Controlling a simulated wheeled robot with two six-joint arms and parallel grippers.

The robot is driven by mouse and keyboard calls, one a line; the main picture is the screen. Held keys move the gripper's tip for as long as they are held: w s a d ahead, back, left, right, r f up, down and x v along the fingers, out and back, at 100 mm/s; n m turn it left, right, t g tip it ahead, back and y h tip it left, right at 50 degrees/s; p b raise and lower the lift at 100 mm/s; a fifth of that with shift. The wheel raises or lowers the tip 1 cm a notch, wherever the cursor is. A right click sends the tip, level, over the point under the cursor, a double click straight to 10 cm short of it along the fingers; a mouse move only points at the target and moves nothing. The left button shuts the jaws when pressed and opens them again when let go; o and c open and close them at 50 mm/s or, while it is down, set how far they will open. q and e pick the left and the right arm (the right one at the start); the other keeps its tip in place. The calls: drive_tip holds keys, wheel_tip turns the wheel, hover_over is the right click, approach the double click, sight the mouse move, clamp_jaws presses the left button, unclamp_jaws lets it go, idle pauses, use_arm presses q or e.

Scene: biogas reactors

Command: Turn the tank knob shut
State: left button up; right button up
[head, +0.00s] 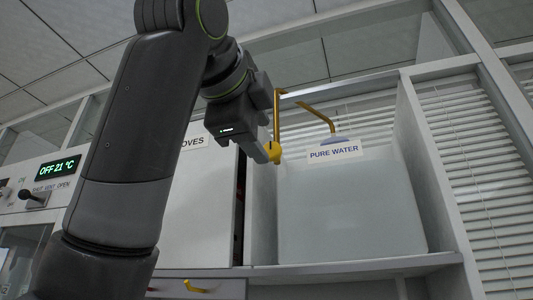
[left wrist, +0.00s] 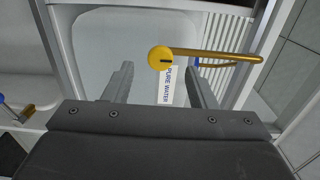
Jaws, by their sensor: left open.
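The tank (head: 350,210) is a large translucent white block labelled PURE WATER, standing in a bay; it also fills the top of the left wrist view (left wrist: 110,35). A round yellow knob (head: 276,153) sits at the lower end of an upright gold bar (head: 277,115). My left gripper (head: 268,150) is open. In its wrist view the knob lies between the fingertips (left wrist: 159,66); whether they touch it I cannot tell. My right gripper is not in view.
A bent gold pipe (head: 318,115) with a blue base stands by the PURE WATER label (head: 334,152). A white cabinet door (head: 200,205) marked OVES is left of the tank. A panel with a green display (head: 57,168) and dark-handled lever (head: 34,198) is far left.

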use_arm(q)
drive_tip(key=b+v, duration=0.3)
drive_tip(key=v, duration=1)
drive_tip(key=shift+b, duration=0.4)
